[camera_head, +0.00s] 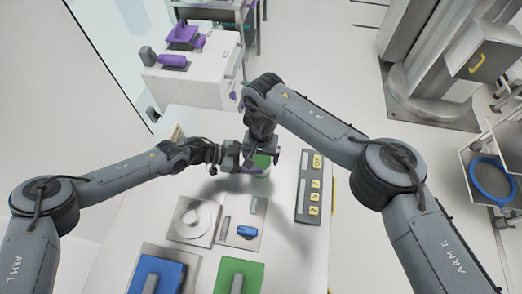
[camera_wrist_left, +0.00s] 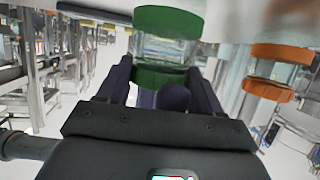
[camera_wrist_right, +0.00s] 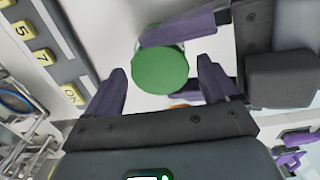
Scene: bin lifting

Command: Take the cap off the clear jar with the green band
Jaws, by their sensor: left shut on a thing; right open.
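The clear jar (camera_wrist_left: 165,47) has a green cap (camera_wrist_left: 167,20) at one end and a green band (camera_wrist_left: 160,77) at the other, with clear glass between. My left gripper (camera_head: 242,158) is shut on the jar, its purple fingers on either side of it in the left wrist view. The jar's green cap (camera_wrist_right: 160,70) shows as a round disc in the right wrist view. My right gripper (camera_wrist_right: 165,80) is open, with the cap in view ahead between its fingers and no clear contact. In the head view the grippers partly hide the jar (camera_head: 262,162).
An orange-capped jar (camera_wrist_left: 276,72) stands nearby in the left wrist view. A keypad panel (camera_head: 309,187) lies to the right of the grippers. A round dial plate (camera_head: 196,220), a blue-handled plate (camera_head: 246,230), a blue block (camera_head: 172,277) and a green plate (camera_head: 250,268) lie nearer.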

